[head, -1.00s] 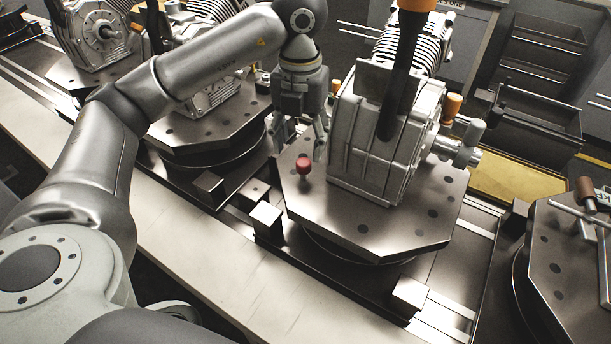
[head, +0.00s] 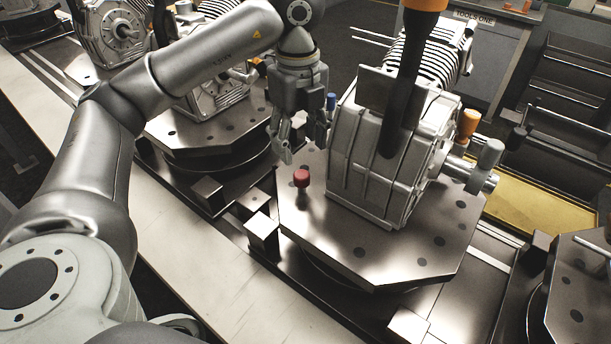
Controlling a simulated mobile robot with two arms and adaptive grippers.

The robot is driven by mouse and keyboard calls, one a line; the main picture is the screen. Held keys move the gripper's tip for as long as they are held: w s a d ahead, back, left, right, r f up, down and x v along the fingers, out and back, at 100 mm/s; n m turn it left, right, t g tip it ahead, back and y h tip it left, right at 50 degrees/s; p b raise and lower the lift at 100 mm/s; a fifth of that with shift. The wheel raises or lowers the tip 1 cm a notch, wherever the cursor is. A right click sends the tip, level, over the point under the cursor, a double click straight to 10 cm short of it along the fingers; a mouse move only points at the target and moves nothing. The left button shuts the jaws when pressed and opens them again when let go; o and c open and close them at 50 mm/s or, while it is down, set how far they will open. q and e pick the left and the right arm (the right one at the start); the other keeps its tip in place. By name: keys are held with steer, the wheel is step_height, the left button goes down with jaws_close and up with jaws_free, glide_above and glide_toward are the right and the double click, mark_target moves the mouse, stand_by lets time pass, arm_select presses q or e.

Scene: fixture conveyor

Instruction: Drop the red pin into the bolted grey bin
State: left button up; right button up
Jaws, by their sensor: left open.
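The red pin (head: 301,178) stands upright near the left edge of the dark metal fixture plate (head: 345,255), with its round red head on top. My left gripper (head: 296,150) hangs just above and behind the pin, with its fingers apart and nothing between them. The red head shows clear of the fingers, and I cannot tell the exact gap in depth. My right gripper is not in view. A dark grey open bin (head: 560,140) is on the rack at the right; I cannot tell whether it is the bolted one.
A grey metal housing (head: 375,165) stands on the plate right beside the pin. A black upright shaft with an orange top (head: 402,85) crosses in front of it. An orange-capped pin (head: 468,123) is at its right. Other fixtures flank this plate along the conveyor.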

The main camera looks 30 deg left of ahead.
mark_target(302, 174)
arm_select(q)
steer(key=shift+w+f, duration=0.1)
steer(key=shift+w, duration=0.05)
steer(key=shift+w+f+n, duration=0.1)
steer(key=shift+f+n, duration=0.2)
steer(key=f, duration=0.3)
steer(key=shift+s+a+f, duration=0.1)
steer(key=shift+s+f, duration=0.15)
steer(key=shift+f, duration=0.75)
steer(key=f, duration=0.1)
steer(key=f+p, duration=0.1)
steer(key=f, duration=0.2)
steer(key=shift+d+f, duration=0.15)
steer(key=shift+d, duration=0.15)
steer(key=shift+f, duration=0.4)
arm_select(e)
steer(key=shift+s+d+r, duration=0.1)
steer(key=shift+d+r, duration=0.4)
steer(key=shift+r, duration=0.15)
arm_select(q)
steer(key=shift+c, duration=0.2)
